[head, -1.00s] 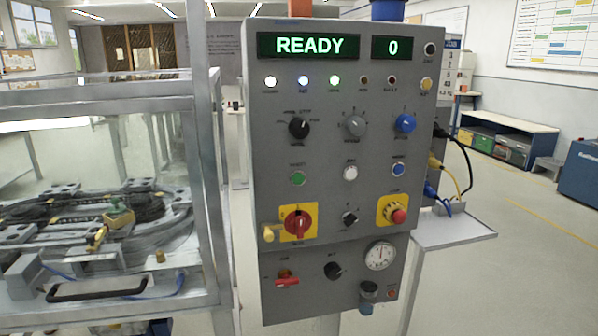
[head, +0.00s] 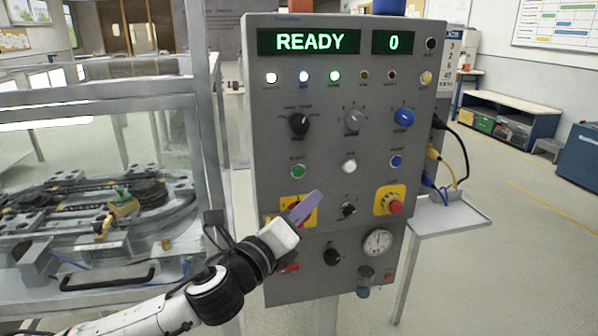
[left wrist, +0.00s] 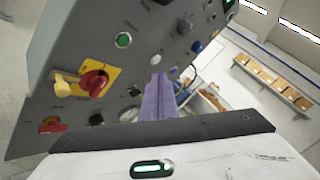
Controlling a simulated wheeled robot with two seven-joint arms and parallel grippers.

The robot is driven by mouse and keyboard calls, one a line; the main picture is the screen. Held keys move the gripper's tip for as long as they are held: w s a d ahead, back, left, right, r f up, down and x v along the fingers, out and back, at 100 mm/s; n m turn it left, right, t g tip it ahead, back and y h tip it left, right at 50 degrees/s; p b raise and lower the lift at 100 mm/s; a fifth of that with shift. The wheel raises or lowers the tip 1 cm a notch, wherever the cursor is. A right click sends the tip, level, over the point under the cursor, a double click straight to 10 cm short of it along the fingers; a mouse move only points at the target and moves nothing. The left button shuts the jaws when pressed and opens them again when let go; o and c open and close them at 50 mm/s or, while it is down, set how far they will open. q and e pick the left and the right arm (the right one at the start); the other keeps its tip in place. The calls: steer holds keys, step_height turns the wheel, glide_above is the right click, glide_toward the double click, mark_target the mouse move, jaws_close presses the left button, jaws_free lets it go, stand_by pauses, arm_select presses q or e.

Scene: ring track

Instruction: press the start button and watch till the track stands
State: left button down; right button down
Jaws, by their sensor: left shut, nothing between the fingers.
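The grey control panel (head: 270,130) stands in the middle of the head view. Its display (head: 308,41) reads READY, and the counter (head: 393,42) reads 0. A green button (head: 298,172) sits on its left side and also shows in the left wrist view (left wrist: 123,40). A white button (head: 349,166) is right of it. My left gripper (head: 306,205) is shut and empty, its purple fingers in front of the yellow plate of the red switch, hiding most of that switch. The left wrist view shows the red switch (left wrist: 95,82) clear. The ring track (head: 80,210) lies inside the enclosure at left. My right gripper is not in view.
The enclosure frame (head: 205,150) stands close left of the panel. A red emergency button (head: 395,207) is at the panel's lower right. Cables hang at its right side above a small shelf (head: 440,222).

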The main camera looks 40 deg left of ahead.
mark_target(299, 172)
arm_select(q)
steer(key=shift+w+a, duration=0.1)
steer(key=shift+w+a+b, duration=0.2)
steer(key=shift+w+a, duration=1.2)
steer(key=shift+a, duration=0.25)
steer(key=shift+w+a+b, duration=0.2)
steer(key=shift+w+a, duration=1.15)
steer(key=shift+a, duration=0.25)
steer(key=shift+a, duration=0.1)
steer(key=shift+w+a, duration=0.25)
steer(key=shift+w, duration=0.05)
